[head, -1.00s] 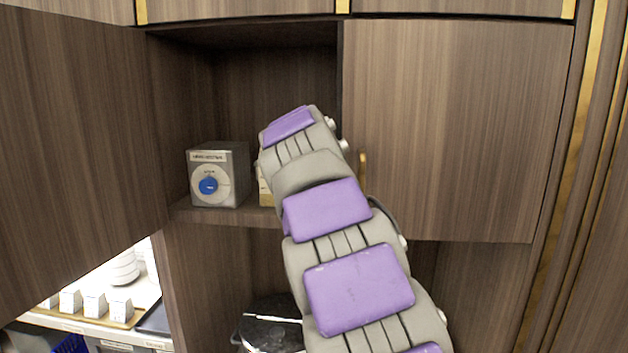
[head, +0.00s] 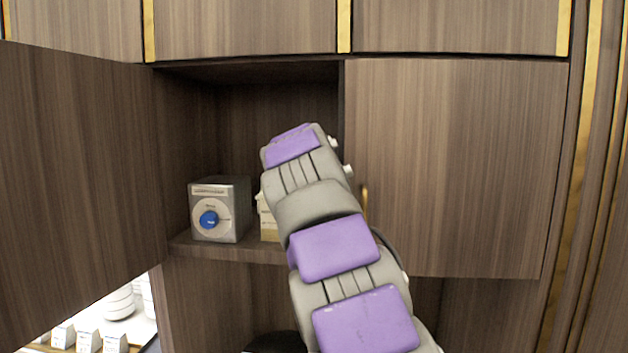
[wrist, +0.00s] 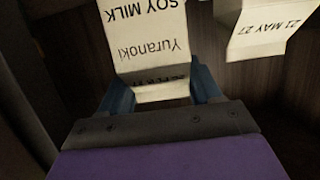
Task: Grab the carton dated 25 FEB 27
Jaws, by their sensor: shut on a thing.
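In the wrist view my gripper (wrist: 160,88) has its blue fingers on both sides of a cream carton (wrist: 145,40) and is shut on it. Its upside-down print reads SOY MILK and Yuranoki; I cannot read a date on it. A second carton (wrist: 252,25) stands apart at the upper right, with 21 MAY 27 printed upside down on its sloped top. In the head view my arm hides the gripper. Part of a cream carton (head: 268,222) shows on the shelf left of the arm; I cannot tell which one it is.
A grey box with a blue dial (head: 218,210) stands on the shelf (head: 225,250) left of my arm. An open cabinet door (head: 75,180) is at the left, a closed door panel (head: 455,165) at the right. White containers (head: 88,340) sit below left.

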